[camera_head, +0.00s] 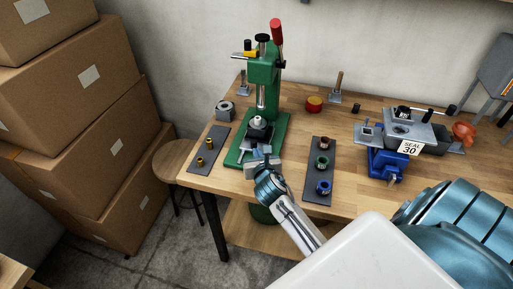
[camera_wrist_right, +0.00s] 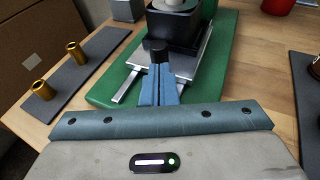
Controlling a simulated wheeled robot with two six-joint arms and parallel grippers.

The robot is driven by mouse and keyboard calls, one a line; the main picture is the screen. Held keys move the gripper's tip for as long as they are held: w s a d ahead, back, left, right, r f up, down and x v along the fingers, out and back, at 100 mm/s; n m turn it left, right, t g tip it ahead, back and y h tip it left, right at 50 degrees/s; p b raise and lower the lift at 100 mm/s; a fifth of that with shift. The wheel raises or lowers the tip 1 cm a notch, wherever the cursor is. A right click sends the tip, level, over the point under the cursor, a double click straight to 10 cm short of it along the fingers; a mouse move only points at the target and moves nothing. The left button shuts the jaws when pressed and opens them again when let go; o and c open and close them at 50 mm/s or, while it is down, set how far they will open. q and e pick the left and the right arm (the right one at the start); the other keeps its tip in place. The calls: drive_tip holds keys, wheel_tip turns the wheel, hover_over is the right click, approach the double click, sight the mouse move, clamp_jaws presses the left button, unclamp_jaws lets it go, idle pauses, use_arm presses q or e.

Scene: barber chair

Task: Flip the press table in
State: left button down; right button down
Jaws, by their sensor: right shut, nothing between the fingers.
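The green press (camera_head: 264,75) with a red-tipped lever stands upright on the wooden bench. Its table is a silver plate (camera_wrist_right: 190,65) low on the green base, and it bears a black block (camera_wrist_right: 172,27) with a pale round part on top. A small black knob (camera_wrist_right: 158,52) stands at the plate's near edge. My right gripper (camera_head: 262,163) is at the front of the press. In the wrist view its blue fingers (camera_wrist_right: 160,82) are shut and empty, right at the knob; I cannot tell whether they touch it. My left gripper is not in view.
A dark strip with brass pieces (camera_head: 206,149) lies left of the press. Another strip with coloured rings (camera_head: 318,182) lies to the right. A blue fixture (camera_head: 388,164) with a "SEAL 30" label stands further right. Cardboard boxes (camera_head: 85,145) and a stool (camera_head: 178,160) are at the left.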

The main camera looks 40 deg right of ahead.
drive_tip(key=shift+w+d, duration=0.35)
drive_tip(key=shift+w, duration=0.4)
drive_tip(key=shift+w+d, duration=0.1)
drive_tip(key=shift+w+d+r+p, duration=0.15)
drive_tip(key=shift+w+d+p, duration=0.85)
drive_tip(key=shift+d, duration=0.2)
drive_tip(key=shift+s, duration=0.1)
